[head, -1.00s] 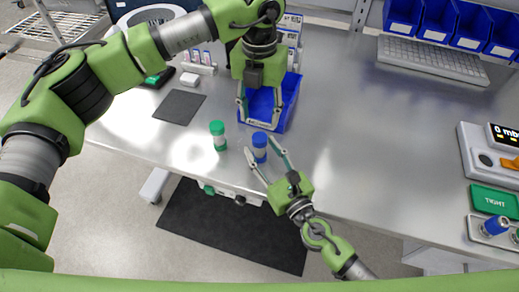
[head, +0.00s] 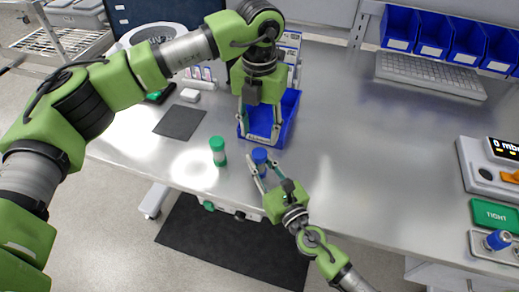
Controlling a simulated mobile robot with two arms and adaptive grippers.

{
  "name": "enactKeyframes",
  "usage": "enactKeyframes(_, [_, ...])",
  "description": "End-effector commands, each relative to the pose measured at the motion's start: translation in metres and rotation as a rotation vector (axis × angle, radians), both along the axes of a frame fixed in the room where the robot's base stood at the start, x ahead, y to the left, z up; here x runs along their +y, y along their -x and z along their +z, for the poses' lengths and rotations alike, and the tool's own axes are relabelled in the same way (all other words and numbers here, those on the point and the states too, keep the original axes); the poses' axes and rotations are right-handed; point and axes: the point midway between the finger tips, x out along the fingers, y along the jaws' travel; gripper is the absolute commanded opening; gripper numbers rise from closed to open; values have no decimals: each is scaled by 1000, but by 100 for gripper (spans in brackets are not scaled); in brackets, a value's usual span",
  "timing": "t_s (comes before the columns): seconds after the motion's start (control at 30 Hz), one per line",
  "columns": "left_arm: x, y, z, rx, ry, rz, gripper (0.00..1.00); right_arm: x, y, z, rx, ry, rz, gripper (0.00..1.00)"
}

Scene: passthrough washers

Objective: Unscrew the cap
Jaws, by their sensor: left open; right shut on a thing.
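A small jar with a blue cap (head: 260,157) stands upright near the table's front edge. My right gripper (head: 261,169) is shut on its body from the front, with the blue cap showing above the fingers. My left gripper (head: 260,142) hangs open and empty above and just behind the jar, in front of the blue bin. A second jar with a green cap (head: 217,151) stands upright to the left, apart from both grippers.
A blue bin (head: 289,106) stands just behind the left gripper. A dark square mat (head: 180,122) lies at left. At right are a green TIGHT sign (head: 497,214), a blue-topped part in a fixture (head: 498,240) and a gauge box (head: 490,165). The table's middle right is clear.

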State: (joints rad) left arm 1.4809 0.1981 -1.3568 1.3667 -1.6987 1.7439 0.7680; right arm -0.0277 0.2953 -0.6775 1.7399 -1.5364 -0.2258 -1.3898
Motion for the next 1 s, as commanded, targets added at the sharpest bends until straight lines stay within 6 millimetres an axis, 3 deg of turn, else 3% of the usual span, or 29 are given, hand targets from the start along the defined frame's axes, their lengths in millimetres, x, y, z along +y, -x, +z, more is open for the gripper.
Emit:
enactKeyframes(0.17, [0,0,0,0,1,-252,42,0,0,0,0,0,0,0])
enactKeyframes(0.8, [0,0,0,0,0,-1529,42,0,0,0,1,0,0,0])
enactKeyframes(1.0, [0,0,0,0,0,-1794,42,0,0,-1,1,0,0,0])
